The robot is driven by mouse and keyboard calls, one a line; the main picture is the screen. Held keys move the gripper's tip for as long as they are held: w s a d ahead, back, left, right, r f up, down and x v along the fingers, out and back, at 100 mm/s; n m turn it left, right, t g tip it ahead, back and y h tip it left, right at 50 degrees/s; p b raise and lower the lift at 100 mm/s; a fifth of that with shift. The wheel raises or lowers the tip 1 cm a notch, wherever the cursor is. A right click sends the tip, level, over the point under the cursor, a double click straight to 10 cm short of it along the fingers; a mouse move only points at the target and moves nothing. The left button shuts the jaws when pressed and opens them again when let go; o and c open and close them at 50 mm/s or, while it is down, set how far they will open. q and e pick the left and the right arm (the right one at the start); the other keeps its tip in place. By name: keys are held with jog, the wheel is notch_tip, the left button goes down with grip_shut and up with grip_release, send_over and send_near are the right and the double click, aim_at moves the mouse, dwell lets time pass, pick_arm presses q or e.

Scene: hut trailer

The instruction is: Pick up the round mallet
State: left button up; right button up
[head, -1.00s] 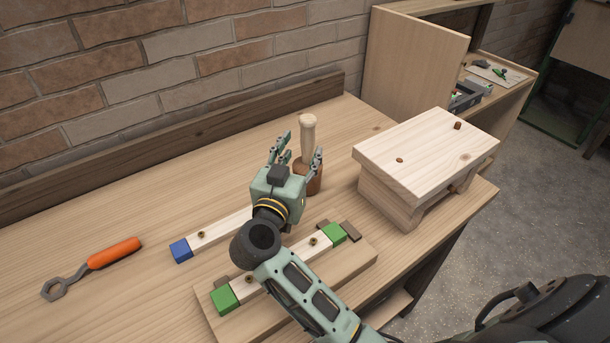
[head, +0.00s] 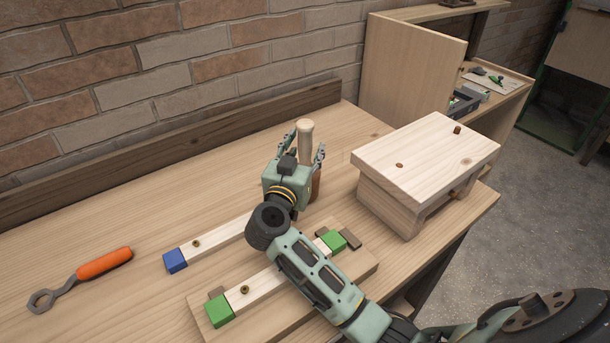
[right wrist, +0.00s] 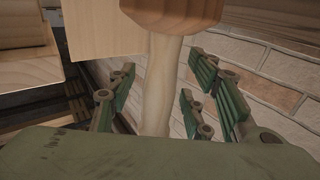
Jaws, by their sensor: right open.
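The round mallet (head: 305,142) stands upright on the workbench, with its pale handle up and its darker brown head low, mostly hidden behind my right gripper. My right gripper (head: 302,148) is open, with its fingers on either side of the mallet. In the right wrist view, the pale mallet handle (right wrist: 161,85) lies between the open fingers (right wrist: 160,105), and the brown head is at the top edge. I cannot tell whether any finger touches it. My left gripper is not in view.
A wooden stool-like block (head: 425,150) stands close to the right. A strip with a blue end (head: 175,260) and a board with green-ended strip (head: 219,310) lie in front. An orange-handled wrench (head: 104,263) lies at left. A brick wall (head: 150,60) is behind.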

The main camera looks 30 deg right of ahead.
jog(key=shift+c, duration=0.3)
grip_shut()
dwell(0.5)
jog(key=shift+r, duration=0.1)
